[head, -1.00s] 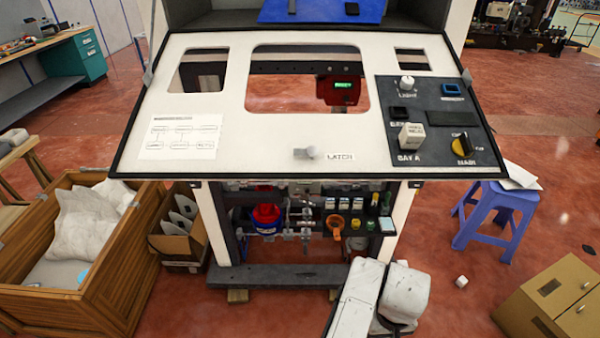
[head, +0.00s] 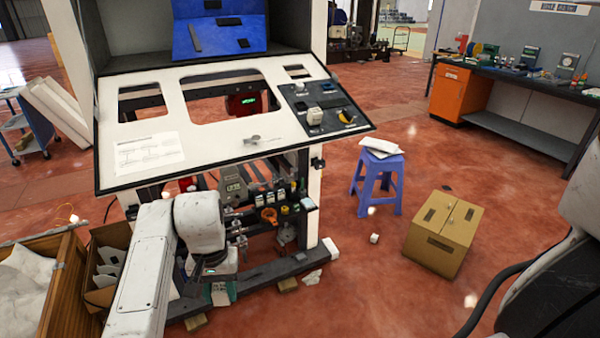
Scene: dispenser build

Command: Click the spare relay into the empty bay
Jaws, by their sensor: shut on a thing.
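The sloped white panel carries a dark control plate (head: 321,127) at its right in the head view. A white block (head: 314,116) stands raised in its lower left part, at the place marked Bay A in the earlier frame. A small dark square (head: 301,106) lies just above it and looks like an unfilled bay. Several small pale blocks (head: 270,197) stand on a shelf under the panel; I cannot tell whether one is the spare relay. My white arm rises in front of the cabinet's lower left.
A blue stool (head: 377,183) and cardboard box (head: 442,232) stand right. A wooden crate (head: 62,285) stands left.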

